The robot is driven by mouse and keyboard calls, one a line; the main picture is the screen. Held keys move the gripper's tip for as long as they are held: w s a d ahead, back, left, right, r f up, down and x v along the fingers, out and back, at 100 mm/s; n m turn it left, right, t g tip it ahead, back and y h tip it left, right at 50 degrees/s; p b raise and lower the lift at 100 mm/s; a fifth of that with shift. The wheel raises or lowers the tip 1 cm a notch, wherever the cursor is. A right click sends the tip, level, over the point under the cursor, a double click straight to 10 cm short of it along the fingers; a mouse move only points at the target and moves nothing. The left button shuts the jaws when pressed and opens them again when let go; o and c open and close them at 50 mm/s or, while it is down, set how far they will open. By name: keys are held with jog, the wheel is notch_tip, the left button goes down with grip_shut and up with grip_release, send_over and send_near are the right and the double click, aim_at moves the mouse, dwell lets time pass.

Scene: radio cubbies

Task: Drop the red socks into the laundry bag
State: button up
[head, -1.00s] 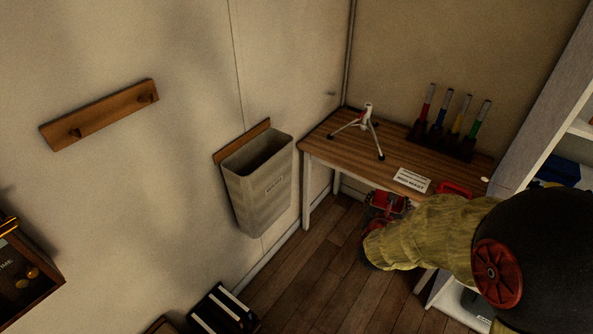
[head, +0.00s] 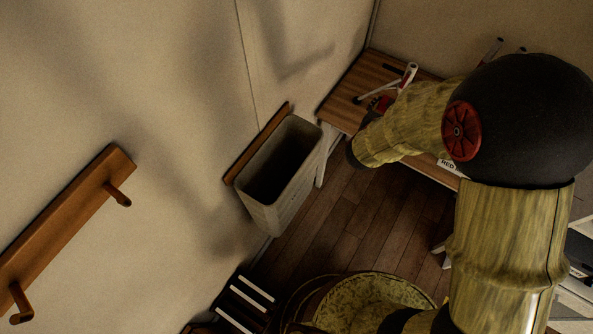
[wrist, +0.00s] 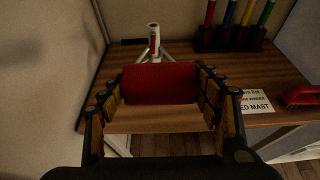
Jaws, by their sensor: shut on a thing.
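The red socks, a rolled red bundle (wrist: 160,82), sit between the fingers of my gripper (wrist: 158,88) in the wrist view. My gripper is shut on them and holds them in front of the wooden table. In the head view a bit of red and the gripper (head: 374,109) show just beyond my arm, partly hidden by it. The laundry bag (head: 287,205) is a grey, open-topped container hung on the wall by a wooden strip, left of my gripper in the head view. Its mouth faces up and its inside looks dark. The gripper is apart from it.
The wooden table (wrist: 235,85) bears a white tripod (wrist: 154,40), a rack of coloured tubes (wrist: 230,35), a sign card (wrist: 256,101) and a red object (wrist: 302,96). A wall peg rail (head: 75,225) is at left. Open space lies between gripper and bag.

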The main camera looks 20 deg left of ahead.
jog(key=s+a+r+p, duration=0.25)
jog(key=a+p, duration=0.25)
jog(key=a, duration=0.3)
jog(key=s+a+r+p, duration=0.1)
jog(key=s+a+p, duration=0.2)
jog(key=a+p, duration=0.35)
jog(key=s+a+r+p, duration=0.3)
jog(key=s+a+p, duration=0.85)
jog(key=s, duration=0.35)
notch_tip(320, 180, down, 6)
jog(key=b, duration=0.4)
jog(key=shift+a+n+y, duration=0.3)
jog(key=o, duration=1.1)
jog(key=shift+c, duration=0.2)
jog(key=shift+o, duration=0.5)
jog(key=shift+s, duration=0.1)
